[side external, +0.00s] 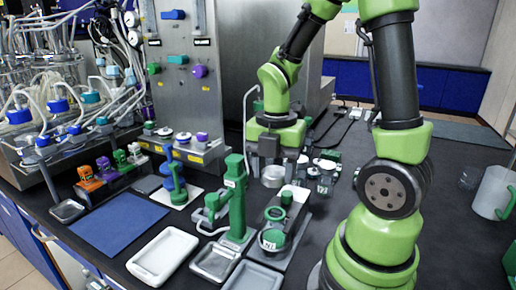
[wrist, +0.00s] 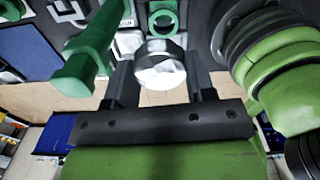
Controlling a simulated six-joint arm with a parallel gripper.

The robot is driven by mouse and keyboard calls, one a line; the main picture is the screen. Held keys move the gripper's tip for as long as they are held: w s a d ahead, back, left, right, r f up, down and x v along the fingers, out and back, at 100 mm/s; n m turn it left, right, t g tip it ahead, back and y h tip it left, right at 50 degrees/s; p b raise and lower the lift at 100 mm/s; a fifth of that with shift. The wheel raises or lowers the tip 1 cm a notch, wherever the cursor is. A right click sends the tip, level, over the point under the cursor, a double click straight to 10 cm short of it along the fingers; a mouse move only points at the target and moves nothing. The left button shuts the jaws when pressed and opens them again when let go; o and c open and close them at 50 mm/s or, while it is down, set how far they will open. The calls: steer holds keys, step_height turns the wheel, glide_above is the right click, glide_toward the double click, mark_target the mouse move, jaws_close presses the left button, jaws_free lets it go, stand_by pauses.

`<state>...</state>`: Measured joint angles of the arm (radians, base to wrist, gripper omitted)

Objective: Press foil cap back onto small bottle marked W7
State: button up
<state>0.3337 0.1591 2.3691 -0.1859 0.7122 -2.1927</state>
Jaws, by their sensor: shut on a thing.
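My gripper (side external: 271,160) points down above the bench and is shut on a silver foil cap (side external: 273,177). In the wrist view, the shiny foil cap (wrist: 160,68) sits between the two dark fingers of my gripper (wrist: 159,62). Small clear bottles stand just right of the cap in the side view. One of them (side external: 325,185) carries a pale label, too small to read for certain, so I cannot tell which bottle is W7. The cap appears raised and apart from these bottles.
A green stand (side external: 235,205) and a green ring holder (side external: 272,238) stand in front of my gripper. White trays (side external: 163,256) and a blue mat (side external: 118,222) lie to the left. A steel panel with valves (side external: 180,80) rises behind. Dark bench at right is mostly clear near a jug (side external: 492,192).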

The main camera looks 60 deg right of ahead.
mark_target(275, 213)
steer(key=shift+s+f, duration=0.3)
steer(key=shift+f, duration=3.2)
steer(key=shift+f, duration=0.2)
steer(key=o, duration=1.4)
steer(key=shift+r, duration=0.15)
steer(key=shift+r, duration=3.4)
steer(key=shift+c, duration=0.5)
